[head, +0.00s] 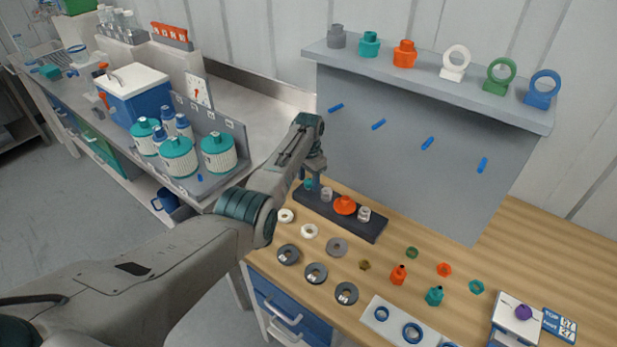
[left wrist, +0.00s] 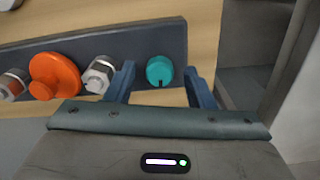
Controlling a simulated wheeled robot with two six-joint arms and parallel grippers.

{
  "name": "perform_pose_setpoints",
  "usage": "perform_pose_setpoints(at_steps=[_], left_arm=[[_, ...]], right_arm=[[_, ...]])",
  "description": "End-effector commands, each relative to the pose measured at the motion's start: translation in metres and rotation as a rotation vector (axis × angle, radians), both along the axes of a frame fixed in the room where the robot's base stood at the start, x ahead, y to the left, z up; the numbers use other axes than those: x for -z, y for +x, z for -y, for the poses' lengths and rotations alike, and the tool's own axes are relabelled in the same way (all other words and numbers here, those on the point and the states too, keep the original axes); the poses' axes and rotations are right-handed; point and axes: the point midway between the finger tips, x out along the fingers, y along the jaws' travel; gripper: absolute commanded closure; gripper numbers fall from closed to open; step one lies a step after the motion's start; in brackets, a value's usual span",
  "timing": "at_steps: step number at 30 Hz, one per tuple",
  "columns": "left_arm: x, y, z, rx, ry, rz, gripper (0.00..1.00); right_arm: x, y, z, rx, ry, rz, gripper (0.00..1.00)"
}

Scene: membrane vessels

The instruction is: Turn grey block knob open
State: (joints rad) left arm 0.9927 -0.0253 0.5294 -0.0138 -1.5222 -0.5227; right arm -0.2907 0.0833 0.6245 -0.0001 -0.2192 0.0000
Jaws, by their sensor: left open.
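A dark grey block (head: 372,231) lies on the wooden bench and carries a row of knobs. A teal knob (head: 308,185) with a small dark mark sits at one end; it also shows in the left wrist view (left wrist: 160,70). Beside it are a clear-and-metal fitting (head: 326,194), a large orange knob (head: 345,205) and another clear fitting (head: 364,214). My left gripper (left wrist: 161,84) is open, its two blue-grey fingers on either side of the teal knob in the wrist picture. I cannot tell whether they touch it. My right gripper is not in view.
Grey and white rings (head: 316,273) lie in front of the block. Orange and teal small parts (head: 398,275) lie to its right. A grey panel with a shelf (head: 440,85) stands behind. Teal-lidded vessels (head: 178,158) stand at left.

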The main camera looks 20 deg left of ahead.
Motion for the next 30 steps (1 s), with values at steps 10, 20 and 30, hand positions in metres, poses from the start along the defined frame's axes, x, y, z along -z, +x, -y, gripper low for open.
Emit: perform_pose_setpoints(at_steps=[10,20,30], left_arm=[[0.001,0.000,0.000,0.000,0.000,0.000,0.67],[0.001,0.000,0.000,-0.006,0.000,0.000,0.96],[0.000,0.000,0.000,-0.139,0.000,-0.002,0.96]], right_arm=[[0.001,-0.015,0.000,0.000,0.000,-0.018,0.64],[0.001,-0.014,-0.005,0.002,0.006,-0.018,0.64],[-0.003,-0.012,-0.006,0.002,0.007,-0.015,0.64]])
